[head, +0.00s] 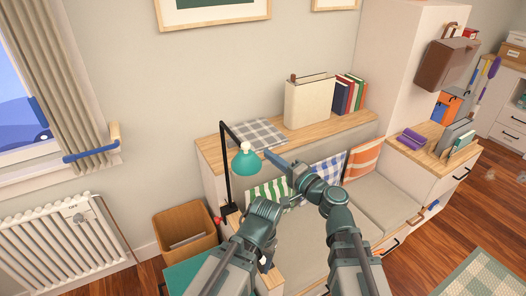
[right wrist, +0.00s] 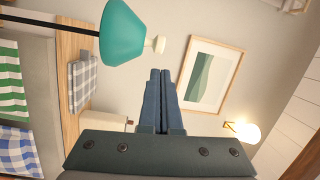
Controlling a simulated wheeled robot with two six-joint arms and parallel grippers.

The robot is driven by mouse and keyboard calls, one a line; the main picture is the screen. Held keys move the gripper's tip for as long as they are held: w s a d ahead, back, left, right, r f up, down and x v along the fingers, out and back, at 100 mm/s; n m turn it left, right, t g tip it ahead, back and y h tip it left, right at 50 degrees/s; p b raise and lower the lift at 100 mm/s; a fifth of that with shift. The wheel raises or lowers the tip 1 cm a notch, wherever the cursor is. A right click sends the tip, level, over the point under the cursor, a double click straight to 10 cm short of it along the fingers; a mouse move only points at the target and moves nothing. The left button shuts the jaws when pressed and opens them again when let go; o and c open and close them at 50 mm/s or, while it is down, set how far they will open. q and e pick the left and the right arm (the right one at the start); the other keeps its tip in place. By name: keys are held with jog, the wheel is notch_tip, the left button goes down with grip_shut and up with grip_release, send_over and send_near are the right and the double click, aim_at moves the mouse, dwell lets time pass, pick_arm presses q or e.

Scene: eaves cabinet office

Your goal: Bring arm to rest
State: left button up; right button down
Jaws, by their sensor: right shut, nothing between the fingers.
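My right arm (head: 345,215) reaches up from the bottom of the head view and bends to the left at its wrist. My right gripper (head: 275,159) is raised in front of the bench, near the lamp's green shade (head: 246,160). In the right wrist view its two blue fingers (right wrist: 160,95) lie together, shut and empty, with the lamp shade (right wrist: 123,32) up and to the left. My left arm (head: 258,218) comes in from the lower left and bends in front of the bench. I cannot make out the left gripper's fingers.
A bench with cushions (head: 365,158) and a wooden ledge (head: 325,134) stands ahead. A wooden bin (head: 180,228) is at left, near the radiator (head: 65,240). A cabinet with a purple item (head: 411,139) is at right. The floor (head: 445,225) at lower right has free room.

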jog(key=shift+v, duration=0.8)
jog(key=s+d+f+n+g+h, duration=0.1)
jog(key=s+f+n+g+h, duration=0.2)
jog(key=f, duration=0.4)
jog(key=s+d+f+n+g+h, duration=0.1)
jog(key=s+d+f+n+g, duration=0.15)
jog(key=f+g, duration=0.4)
jog(key=s+d+f+n+g+h, duration=0.1)
jog(key=s+d+f+h, duration=0.3)
jog(key=d, duration=0.3)
jog(key=s+d+f+n+g+h, duration=0.1)
jog(key=s+d+f+g+h, duration=0.15)
jog(key=d+f+h, duration=0.35)
jog(key=s+a+n, duration=0.3)
jog(key=s+a, duration=0.3)
jog(key=a, duration=0.2)
jog(key=shift+s+r+h, duration=0.3)
jog(key=shift+s, duration=0.1)
